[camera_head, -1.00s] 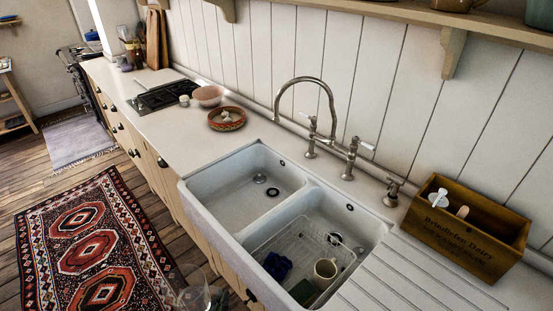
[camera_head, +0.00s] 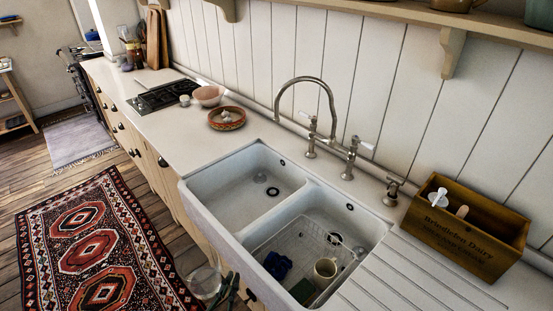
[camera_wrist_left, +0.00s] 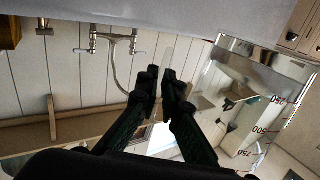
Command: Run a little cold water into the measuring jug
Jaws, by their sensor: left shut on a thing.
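The clear measuring jug (camera_head: 203,283) is at the bottom of the head view, in front of the sink's front edge and above the rug side. In the left wrist view the glass jug (camera_wrist_left: 275,95) shows at the right with its 250, 500 and 750 marks. My left gripper (camera_head: 229,288) is shut on the jug, on its right side in the head view; the fingers (camera_wrist_left: 161,84) show dark in the wrist view. The exact grip is hard to see. The tap (camera_head: 331,108), with a tall curved spout and two white-tipped levers (camera_head: 311,119) (camera_head: 365,145), stands behind the double sink. My right gripper is out of view.
The left basin (camera_head: 235,185) is empty. The right basin (camera_head: 268,228) holds a rack, a cream mug (camera_head: 326,270), a blue cloth (camera_head: 277,265) and a green item (camera_head: 301,291). A wooden box (camera_head: 465,245) stands right of the tap. A bowl (camera_head: 227,118) sits left on the counter.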

